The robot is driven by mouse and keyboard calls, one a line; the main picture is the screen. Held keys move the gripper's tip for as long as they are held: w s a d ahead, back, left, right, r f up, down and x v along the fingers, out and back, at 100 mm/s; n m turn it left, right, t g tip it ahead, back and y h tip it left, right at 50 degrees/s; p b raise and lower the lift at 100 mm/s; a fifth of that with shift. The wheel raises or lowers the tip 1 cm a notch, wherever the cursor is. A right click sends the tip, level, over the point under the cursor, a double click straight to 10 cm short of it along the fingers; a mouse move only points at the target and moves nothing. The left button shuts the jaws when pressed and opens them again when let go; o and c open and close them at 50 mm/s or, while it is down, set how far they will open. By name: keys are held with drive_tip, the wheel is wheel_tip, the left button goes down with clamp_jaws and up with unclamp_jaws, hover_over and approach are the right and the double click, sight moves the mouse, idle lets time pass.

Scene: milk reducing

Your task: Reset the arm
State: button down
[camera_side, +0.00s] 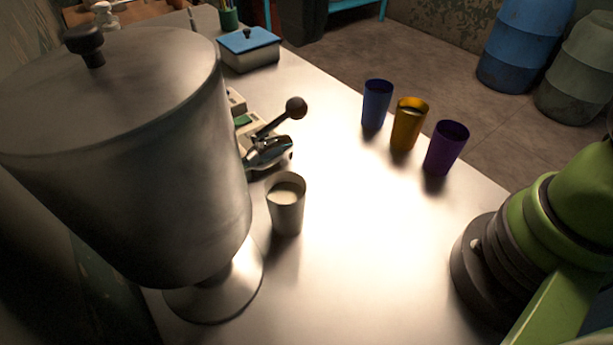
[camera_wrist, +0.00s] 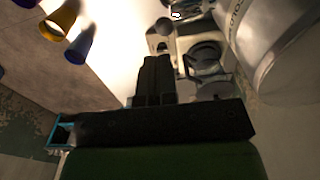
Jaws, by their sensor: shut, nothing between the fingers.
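My gripper (camera_wrist: 157,62) shows in the wrist view. Its two dark fingers are pressed together with nothing between them, apart from the cups. The gripper is not in the side view, where part of my green arm fills the right edge. A grey cup (camera_side: 286,208) with white milk in it stands upright on the table. Blue (camera_side: 377,104), yellow (camera_side: 408,124) and purple (camera_side: 445,148) cups stand in a row farther right. The yellow cup holds something pale. The wrist view shows the yellow (camera_wrist: 60,20) and blue (camera_wrist: 80,45) cups at its upper left.
A large lidded metal vessel (camera_side: 130,170) on a round foot stands at the left. Behind the grey cup is a small machine with a ball-ended lever (camera_side: 272,127). A blue-lidded box (camera_side: 249,50) and a green pen holder (camera_side: 229,18) stand farther back. The table's middle (camera_side: 350,220) is clear.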

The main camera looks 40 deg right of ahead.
drive_tip(key=s+d+r+m+t+y, duration=0.1)
drive_tip(key=s+d+m+t, duration=0.3)
drive_tip(key=s+d, duration=0.9)
drive_tip(key=d+r+t, duration=0.1)
drive_tip(key=t, duration=0.2)
drive_tip(key=shift+s+d+r+y, duration=0.15)
drive_tip(key=shift+r+y, duration=0.2)
drive_tip(key=shift+y, duration=0.05)
idle(0.6)
